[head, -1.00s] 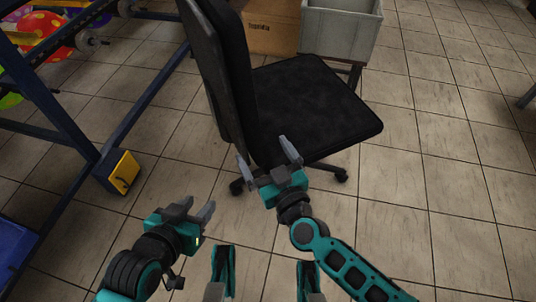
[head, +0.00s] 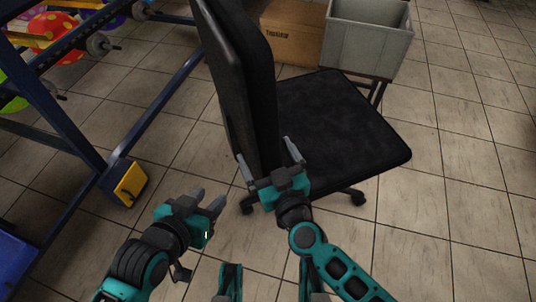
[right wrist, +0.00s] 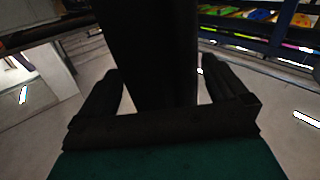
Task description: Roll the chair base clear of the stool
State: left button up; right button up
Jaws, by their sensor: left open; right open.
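The black office chair stands in the middle of the head view, with its backrest (head: 235,75) toward me and its seat (head: 340,130) behind. Part of its wheeled base (head: 357,197) shows below; the rest is hidden by the seat and my right arm. My right gripper (head: 267,153) is open at the backrest's lower part, its fingers on either side of it. In the right wrist view the dark backrest (right wrist: 150,50) stands between the open fingers. I cannot tell whether they touch it. My left gripper (head: 207,197) is open and empty, left of the chair. I cannot clearly identify a stool.
A grey bin (head: 366,45) on a dark-legged stand is behind the chair, beside a cardboard box (head: 293,35). A blue rack frame (head: 60,120) with a yellow foot block (head: 131,184) stands at left. The tiled floor at right is clear.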

grip_shut()
dwell(0.9)
